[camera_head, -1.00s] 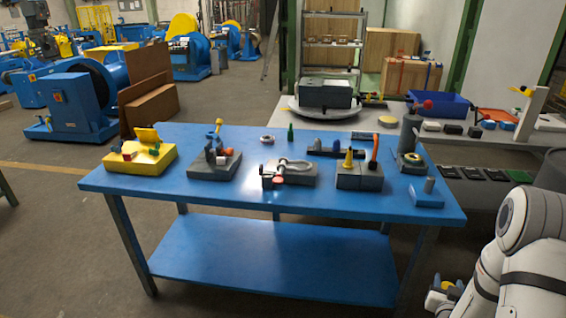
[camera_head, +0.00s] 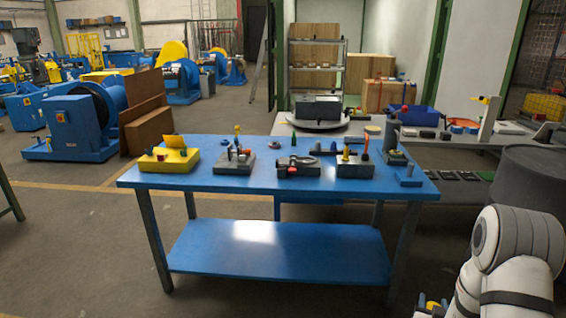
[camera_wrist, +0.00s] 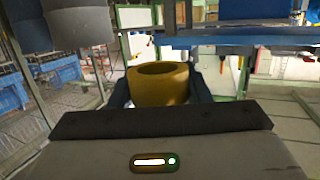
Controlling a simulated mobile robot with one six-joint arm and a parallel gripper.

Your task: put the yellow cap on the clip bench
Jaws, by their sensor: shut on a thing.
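My gripper (camera_wrist: 160,98) is shut on the yellow cap (camera_wrist: 160,82), which is a short, round, dark-yellow ring with an open hollow top in the wrist view. The cap sits between the two dark fingers, clear of any surface. In the head view my gripper (camera_head: 430,303) is low at the right, partly cut off by the bottom edge, with a bit of yellow at it. The blue bench (camera_head: 215,184), which I take for the clip bench, stands ahead at centre, apart from my gripper. No label on it can be read.
On the bench stand a yellow fixture (camera_head: 168,160), a grey fixture (camera_head: 233,163), a clamp-like block (camera_head: 298,168) and a block with upright pegs (camera_head: 355,168). Bare top shows along the front edge. A dark barrel (camera_head: 540,180) stands at the right. Open floor lies before the bench.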

